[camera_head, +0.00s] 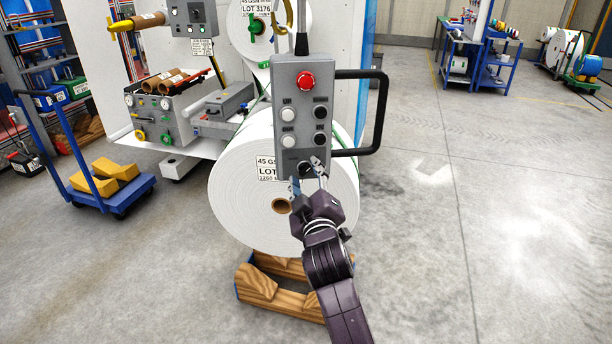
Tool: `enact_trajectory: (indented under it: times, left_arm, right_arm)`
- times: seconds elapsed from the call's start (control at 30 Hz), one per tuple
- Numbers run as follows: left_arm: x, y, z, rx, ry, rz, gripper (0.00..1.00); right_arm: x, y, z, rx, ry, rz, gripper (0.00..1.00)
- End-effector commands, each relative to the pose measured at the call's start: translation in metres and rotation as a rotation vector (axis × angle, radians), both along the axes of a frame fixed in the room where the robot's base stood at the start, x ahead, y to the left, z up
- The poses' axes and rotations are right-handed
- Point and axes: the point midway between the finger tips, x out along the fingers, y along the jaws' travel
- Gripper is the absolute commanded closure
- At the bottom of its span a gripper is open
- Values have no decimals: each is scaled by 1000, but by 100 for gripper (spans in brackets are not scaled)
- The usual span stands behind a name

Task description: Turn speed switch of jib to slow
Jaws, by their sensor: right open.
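The jib's grey control box (288,138) hangs upright in the middle of the head view. It has a red mushroom button (305,83), several white and black buttons below it, and a black handle (378,115) on its right side. The speed switch (304,168) is the dark round knob low on the box, partly hidden by my right gripper. My right gripper (308,175) is open, with its fingertips in front of the box's lower end, around or just before the knob. I cannot tell whether they touch it, or which way the switch points. My left gripper is not in view.
A large white roll (235,190) stands behind the box above a wooden cradle (262,288). A grey machine (165,118) is behind at the left, beside a blue cart (85,195) with yellow blocks. The floor at the right (500,220) is clear.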

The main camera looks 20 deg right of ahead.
Motion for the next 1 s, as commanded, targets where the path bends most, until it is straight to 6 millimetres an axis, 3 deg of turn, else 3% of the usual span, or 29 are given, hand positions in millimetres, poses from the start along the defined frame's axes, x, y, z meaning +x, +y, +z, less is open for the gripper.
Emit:
enact_trajectory:
  times: [0.03,0.4,0.73,1.0]
  left_arm:
    - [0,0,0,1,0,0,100]
    - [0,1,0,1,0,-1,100]
    - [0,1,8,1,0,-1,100]
    - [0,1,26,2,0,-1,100]
  right_arm:
    - [0,0,0,0,0,0,61]
    - [0,0,0,-1,2,0,100]
    - [0,0,1,-61,12,-1,100]
    - [0,0,2,-245,44,0,100]
